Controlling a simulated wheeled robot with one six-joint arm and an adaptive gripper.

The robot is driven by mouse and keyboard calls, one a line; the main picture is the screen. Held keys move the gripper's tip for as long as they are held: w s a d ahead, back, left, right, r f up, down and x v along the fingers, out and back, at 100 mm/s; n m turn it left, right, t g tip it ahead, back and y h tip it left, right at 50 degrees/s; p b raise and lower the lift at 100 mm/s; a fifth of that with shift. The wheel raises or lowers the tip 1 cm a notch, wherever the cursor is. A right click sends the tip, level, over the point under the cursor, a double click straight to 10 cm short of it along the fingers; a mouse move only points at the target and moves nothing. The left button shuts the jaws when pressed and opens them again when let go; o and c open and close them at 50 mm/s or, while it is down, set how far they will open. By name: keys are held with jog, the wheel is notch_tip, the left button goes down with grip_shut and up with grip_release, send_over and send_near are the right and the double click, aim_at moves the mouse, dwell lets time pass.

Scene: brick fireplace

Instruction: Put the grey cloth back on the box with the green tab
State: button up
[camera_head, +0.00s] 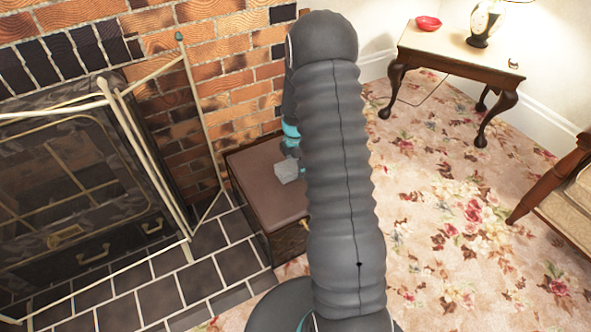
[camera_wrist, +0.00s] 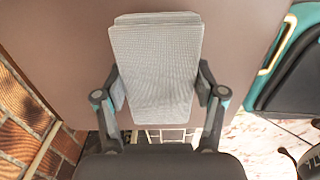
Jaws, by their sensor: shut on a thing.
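The grey cloth (camera_wrist: 155,65) is a folded, block-like bundle between the two fingers of my gripper (camera_wrist: 160,92) in the wrist view. My gripper is shut on its sides. In the head view the cloth (camera_head: 287,171) shows as a small pale block left of my arm, over the top of a brown box (camera_head: 262,200). The box's flat brown top (camera_wrist: 60,50) fills much of the wrist view behind the cloth. I cannot tell whether the cloth touches it. My arm hides the box's right part and most of the gripper in the head view. I cannot make out a green tab.
A brick fireplace with a glass screen (camera_head: 70,190) and dark hearth tiles (camera_head: 185,285) stands left of the box. A side table (camera_head: 455,52) with a red bowl (camera_head: 428,23) and a lamp is at back right. Flowered carpet is open on the right.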

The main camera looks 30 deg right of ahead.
jog(key=shift+f, duration=1.05)
jog(key=shift+f, duration=0.15)
jog(key=o, duration=1.1)
